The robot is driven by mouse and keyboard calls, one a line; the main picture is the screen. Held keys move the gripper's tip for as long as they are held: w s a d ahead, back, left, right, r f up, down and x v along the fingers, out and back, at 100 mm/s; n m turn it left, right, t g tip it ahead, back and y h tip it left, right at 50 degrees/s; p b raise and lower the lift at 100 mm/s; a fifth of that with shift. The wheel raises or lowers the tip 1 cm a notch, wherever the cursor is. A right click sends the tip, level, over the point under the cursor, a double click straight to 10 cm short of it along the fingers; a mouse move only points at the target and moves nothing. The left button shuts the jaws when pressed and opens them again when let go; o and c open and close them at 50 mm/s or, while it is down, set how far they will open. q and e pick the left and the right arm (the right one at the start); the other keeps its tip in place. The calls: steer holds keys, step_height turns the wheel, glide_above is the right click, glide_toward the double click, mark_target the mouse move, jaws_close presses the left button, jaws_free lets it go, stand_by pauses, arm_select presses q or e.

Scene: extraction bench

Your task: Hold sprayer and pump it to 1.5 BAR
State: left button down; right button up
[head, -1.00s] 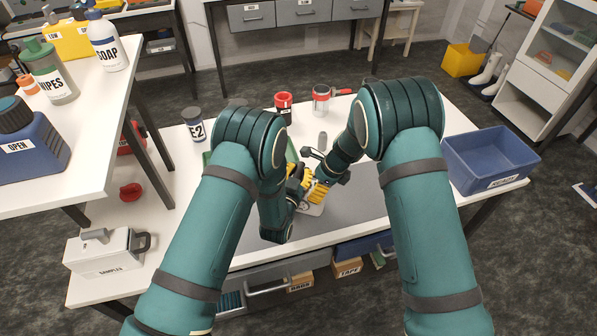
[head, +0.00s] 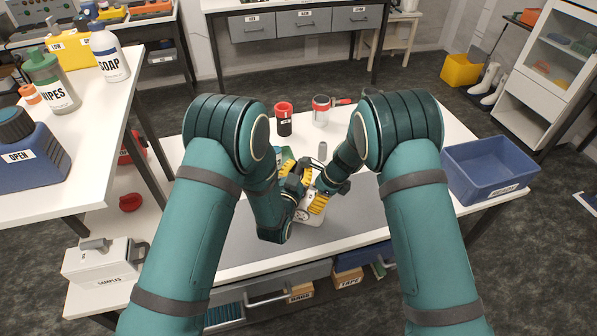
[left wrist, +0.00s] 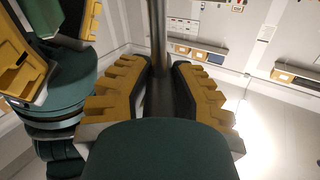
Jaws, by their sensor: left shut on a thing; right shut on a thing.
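The sprayer is mostly hidden behind my arms in the head view; a pale part with a round dial (head: 302,215) shows low between the grippers. The dial's reading is too small to make out. Yellow pads beside a green piece (left wrist: 35,35) show at the left of the wrist view.
A red-and-black container (head: 284,120) and a red-and-grey can with a handle (head: 321,110) stand behind the grippers. A blue bin (head: 447,175) is at the right, a samples case (head: 98,262) at the left. The grey mat (head: 345,230) is clear in front.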

arm_select(q)
steer(key=c, duration=0.8)
jaws_free()
steer(key=v, duration=1.2)
